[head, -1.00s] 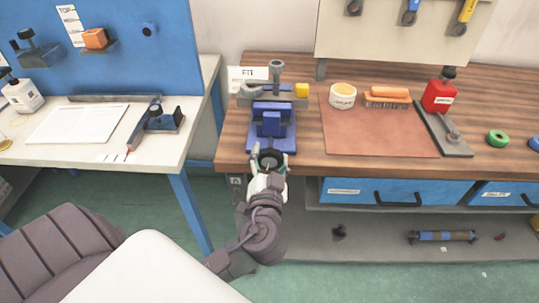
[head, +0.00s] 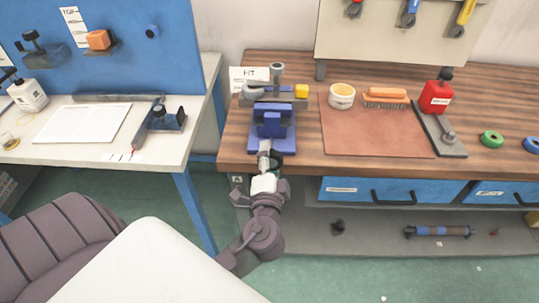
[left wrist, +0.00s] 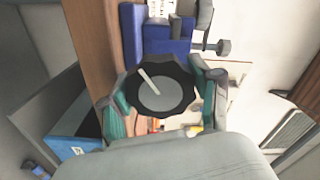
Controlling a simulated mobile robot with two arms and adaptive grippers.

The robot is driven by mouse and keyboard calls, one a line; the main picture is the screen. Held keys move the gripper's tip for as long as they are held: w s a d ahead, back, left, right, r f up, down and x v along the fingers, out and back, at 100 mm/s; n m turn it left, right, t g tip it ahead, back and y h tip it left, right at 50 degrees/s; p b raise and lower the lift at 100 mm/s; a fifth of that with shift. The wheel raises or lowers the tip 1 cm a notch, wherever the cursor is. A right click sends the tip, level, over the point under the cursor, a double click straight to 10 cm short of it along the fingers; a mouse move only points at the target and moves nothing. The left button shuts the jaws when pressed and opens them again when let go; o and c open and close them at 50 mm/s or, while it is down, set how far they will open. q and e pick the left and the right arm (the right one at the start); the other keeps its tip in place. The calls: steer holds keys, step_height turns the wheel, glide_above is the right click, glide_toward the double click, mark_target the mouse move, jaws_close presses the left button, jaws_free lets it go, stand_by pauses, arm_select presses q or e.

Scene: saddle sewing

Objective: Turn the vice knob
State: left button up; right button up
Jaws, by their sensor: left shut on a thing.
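The blue vice (head: 271,125) stands at the front left edge of the wooden bench. Its black scalloped knob (left wrist: 160,92) with a grey centre faces the left wrist camera, and a white line on it points up and left. My left gripper (head: 267,158) is at the front of the vice, over the bench's edge. In the left wrist view its two fingers lie on either side of the knob, shut on it. In the head view the gripper hides most of the knob. My right gripper is not in view.
Right of the vice, a brown mat (head: 375,130) holds a white tub (head: 342,97) and an orange brush (head: 385,98). A red bottle (head: 436,97) stands beyond. Blue drawers (head: 390,190) lie below the bench. A white table (head: 80,130) is on the left.

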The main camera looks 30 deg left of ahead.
arm_select(q)
steer(key=shift+r+m, duration=0.1)
steer(key=shift+m, duration=0.2)
steer(key=o, duration=1.2)
steer(key=shift+w, duration=0.1)
steer(key=shift+c, duration=0.2)
steer(key=v, duration=1.2)
steer(key=shift+a, duration=0.1)
